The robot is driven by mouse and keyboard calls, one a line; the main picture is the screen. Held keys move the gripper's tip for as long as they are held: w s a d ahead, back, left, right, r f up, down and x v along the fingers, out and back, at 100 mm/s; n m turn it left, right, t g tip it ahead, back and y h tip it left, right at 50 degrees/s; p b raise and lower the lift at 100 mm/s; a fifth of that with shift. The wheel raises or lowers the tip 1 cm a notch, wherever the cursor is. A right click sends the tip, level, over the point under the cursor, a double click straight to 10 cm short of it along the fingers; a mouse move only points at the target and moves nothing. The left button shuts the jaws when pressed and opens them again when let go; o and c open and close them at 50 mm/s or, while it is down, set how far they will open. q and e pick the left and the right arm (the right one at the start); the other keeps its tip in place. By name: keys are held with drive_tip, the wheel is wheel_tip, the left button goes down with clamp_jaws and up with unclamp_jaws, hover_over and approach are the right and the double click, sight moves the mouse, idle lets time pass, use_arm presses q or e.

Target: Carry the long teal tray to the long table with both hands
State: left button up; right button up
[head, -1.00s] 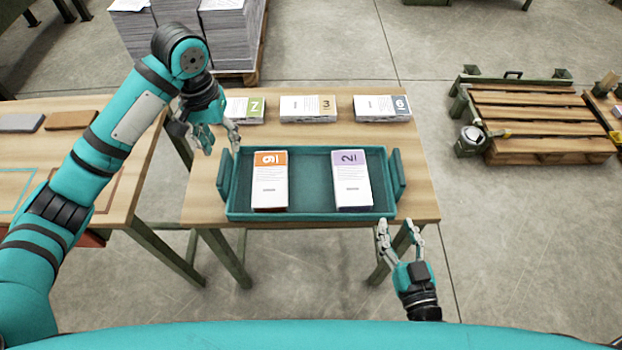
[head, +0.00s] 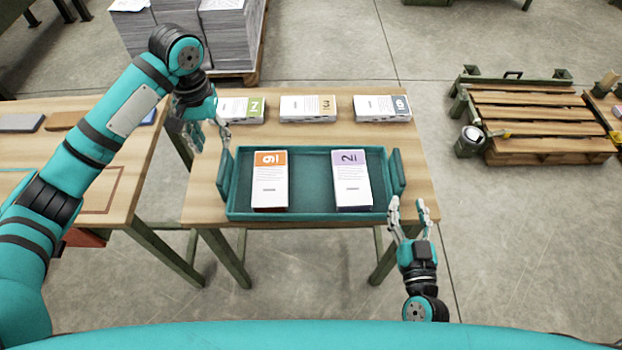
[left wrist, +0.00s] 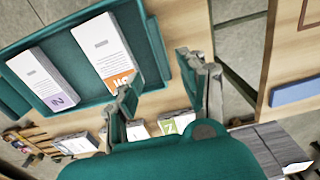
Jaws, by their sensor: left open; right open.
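The long teal tray (head: 308,216) lies on a small wooden table, with a raised handle at each short end. It holds a stack with an orange label (head: 269,182) and one with a purple label (head: 351,182). My left gripper (head: 209,140) is open and empty, above the table near the tray's left handle (head: 224,175) and apart from it. The left wrist view shows its open fingers (left wrist: 165,95) beside the tray (left wrist: 160,50). My right gripper (head: 408,208) is open and empty, just in front of the right handle (head: 397,174), with no clear contact.
Three paper stacks (head: 308,108) stand along the table's back edge (head: 215,190). Another wooden table (head: 120,185) is at the left, with a gap between. Tall paper piles on a pallet (head: 228,40) stand behind.

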sight(222, 164)
use_arm(q)
wheel_tip(222, 164, down, 12)
drive_tip(key=shift+r, duration=0.1)
use_arm(e)
drive_tip(key=w, duration=1.1)
drive_tip(key=shift+w, duration=0.4)
use_arm(q)
drive_tip(key=shift+c, duration=0.2)
use_arm(e)
drive_tip(key=shift+c, duration=0.2)
use_arm(q)
clamp_jaws()
use_arm(e)
clamp_jaws()
use_arm(q)
drive_tip(key=shift+w+r, duration=0.15)
drive_tip(key=shift+r, duration=0.1)
use_arm(e)
drive_tip(key=shift+r, duration=0.25)
